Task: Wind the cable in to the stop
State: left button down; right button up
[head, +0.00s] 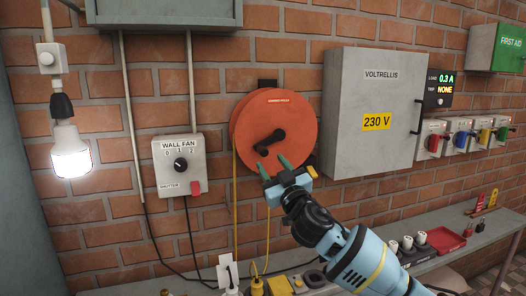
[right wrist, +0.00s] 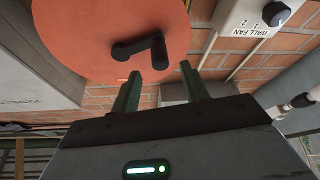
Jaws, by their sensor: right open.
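An orange cable reel (head: 292,108) hangs on the brick wall, its face towards me. Its black crank (head: 270,141) has the knob end up and to the right of the hub; the crank also shows in the right wrist view (right wrist: 143,47). Yellow cable (head: 236,205) hangs from the reel's left side, with another yellow length near the middle, down towards the bench. I cannot make out a stop on it. My right gripper (head: 273,166) is open and empty, its green fingers just below the crank and apart from it. My left gripper is not in view.
A wall-fan switch box (head: 181,178) is left of the reel, and a grey cabinet (head: 376,105) is right of it. A lit lamp (head: 69,155) hangs at far left. The bench below holds a red tray (head: 445,241) and several small items.

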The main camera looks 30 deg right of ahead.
aim_at(265, 155)
jog(key=shift+x, duration=3.4)
jog(key=shift+s, duration=0.1)
grip_shut()
